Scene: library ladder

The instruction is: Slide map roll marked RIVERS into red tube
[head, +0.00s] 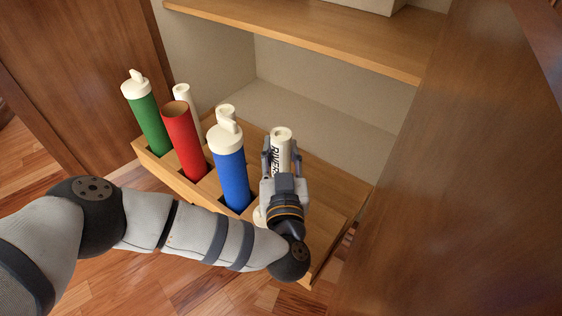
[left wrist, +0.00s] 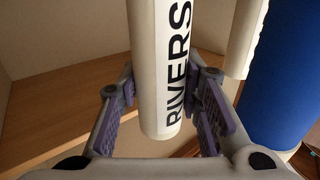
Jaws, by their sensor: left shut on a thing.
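The red tube (head: 184,142) stands slightly tilted in the rack to the left, past the blue tube. Its top is open, without a cap. My right gripper is not in view.
The blue tube (head: 230,170), capped, stands between the red tube and my left gripper. A capped green tube (head: 147,120) is at the far left. The wooden rack (head: 328,188) has bare room at right. Cabinet walls and a shelf (head: 310,32) surround it.

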